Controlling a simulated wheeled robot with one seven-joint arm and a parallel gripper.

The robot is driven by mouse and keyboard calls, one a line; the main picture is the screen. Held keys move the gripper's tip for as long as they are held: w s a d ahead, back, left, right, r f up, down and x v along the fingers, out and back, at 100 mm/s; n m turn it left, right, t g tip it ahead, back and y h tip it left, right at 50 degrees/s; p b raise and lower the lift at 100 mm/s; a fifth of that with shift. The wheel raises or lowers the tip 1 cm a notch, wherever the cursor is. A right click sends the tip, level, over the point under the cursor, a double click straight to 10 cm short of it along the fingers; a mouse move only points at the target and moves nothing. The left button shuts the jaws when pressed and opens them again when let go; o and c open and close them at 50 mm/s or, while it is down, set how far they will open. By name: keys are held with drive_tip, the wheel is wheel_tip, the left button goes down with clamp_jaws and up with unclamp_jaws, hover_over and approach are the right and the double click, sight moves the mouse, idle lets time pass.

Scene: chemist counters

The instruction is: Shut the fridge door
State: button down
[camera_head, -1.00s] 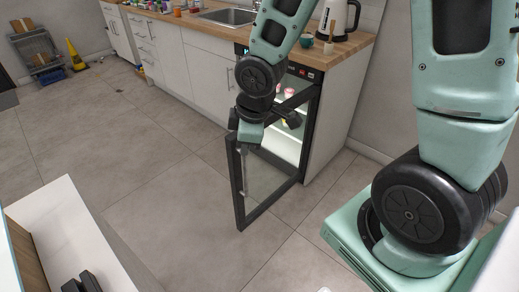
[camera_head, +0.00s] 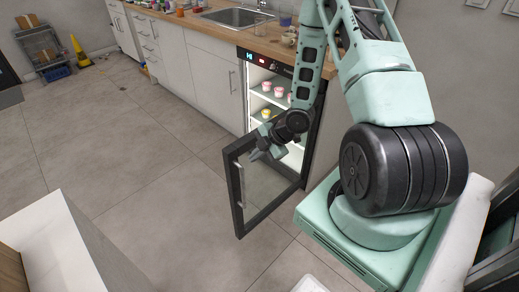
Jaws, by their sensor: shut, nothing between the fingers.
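The small fridge (camera_head: 260,84) is built in at the right end of the counter, with its lit inside and shelves showing. Its glass door (camera_head: 238,188) has a black frame and stands wide open, swung out over the floor. My gripper (camera_head: 257,156) is shut and empty, near the upper edge of the door close to its free side. I cannot tell whether it touches the door. My arm hides part of the fridge opening and the hinge side of the door.
Pink-topped cups (camera_head: 279,91) stand on the fridge shelves. White cabinets (camera_head: 200,75) run left under the wooden counter (camera_head: 225,28) with a sink (camera_head: 237,17). A white unit (camera_head: 62,240) is at the lower left. The tiled floor (camera_head: 130,150) left of the door is clear.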

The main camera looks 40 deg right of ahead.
sight(231, 163)
drive_tip(key=w+f, duration=0.1)
drive_tip(key=w+a+f+p, duration=0.1)
drive_tip(key=w, duration=0.1)
drive_tip(key=w+f, duration=0.1)
drive_tip(key=w, duration=0.1)
drive_tip(key=shift+a+f+p, duration=0.3)
drive_tip(key=shift+a, duration=0.1)
drive_tip(key=shift+w+f, duration=0.1)
drive_tip(key=shift+w, duration=0.55)
